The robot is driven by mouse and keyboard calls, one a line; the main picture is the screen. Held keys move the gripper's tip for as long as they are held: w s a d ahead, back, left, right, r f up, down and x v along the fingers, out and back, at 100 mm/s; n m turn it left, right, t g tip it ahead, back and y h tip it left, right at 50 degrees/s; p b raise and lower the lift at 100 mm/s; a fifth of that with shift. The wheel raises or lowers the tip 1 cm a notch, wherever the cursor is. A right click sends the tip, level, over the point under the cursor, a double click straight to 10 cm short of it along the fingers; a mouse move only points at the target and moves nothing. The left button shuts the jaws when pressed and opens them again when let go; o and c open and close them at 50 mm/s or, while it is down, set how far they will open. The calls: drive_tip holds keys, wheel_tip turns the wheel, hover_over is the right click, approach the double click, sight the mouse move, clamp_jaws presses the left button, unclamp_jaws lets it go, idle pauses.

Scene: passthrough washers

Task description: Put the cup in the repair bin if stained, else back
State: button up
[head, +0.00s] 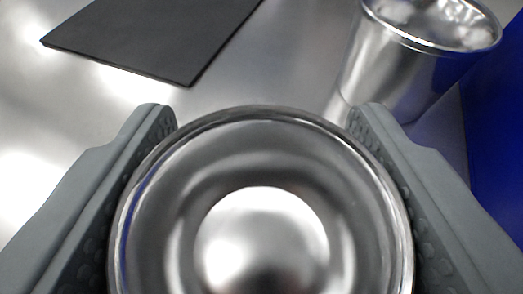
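A shiny metal cup (262,150) fills the lower middle of the head view, its open mouth facing the camera. I look into it and see smooth grey walls and a bright round bottom; no stain is visible on the part of the inside that shows. Its outer sides and lower rim edge are hidden or cut off. My gripper (262,125) has one grey finger on each side of the cup, both against its rim, so it appears shut on the cup. A blue wall (500,110) stands at the right edge; I cannot tell if it is the repair bin.
A second metal cup (400,75) stands at the upper right, close behind my right finger and beside the blue wall. A flat dark mat (150,40) lies at the upper left on the shiny metal surface (60,110). The surface at left is clear.

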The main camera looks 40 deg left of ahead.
drive_tip(key=o, duration=0.3)
idle(0.4)
drive_tip(key=v, duration=0.7)
drive_tip(key=shift+s+d+r, duration=0.1)
drive_tip(key=shift+d+r, duration=0.15)
drive_tip(key=shift+r, duration=0.1)
drive_tip(key=shift+v, duration=4.85)
